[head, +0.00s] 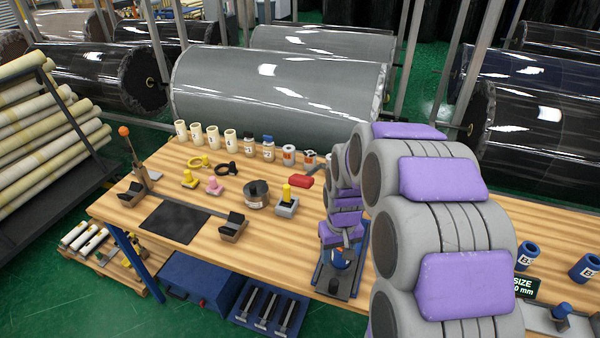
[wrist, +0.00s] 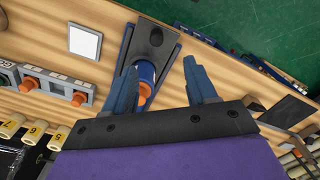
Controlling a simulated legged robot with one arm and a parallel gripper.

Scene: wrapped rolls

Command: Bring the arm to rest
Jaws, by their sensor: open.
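My gripper (wrist: 162,78) is open in the wrist view, its two blue-grey fingers spread apart. A blue cylindrical piece with an orange part (wrist: 146,76) shows between the fingers, nearer the left one, which partly covers it. It stands on a dark grey fixture (wrist: 150,42) with a blue edge. In the head view my gripper (head: 341,238) points down over this fixture (head: 334,284) at the bench's front edge. The fingertips are hard to make out there, and I cannot tell whether they touch the piece. My grey and purple arm fills the right middle of the view.
Blue sleeves (head: 527,255) and a sign (head: 523,287) are at the right.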

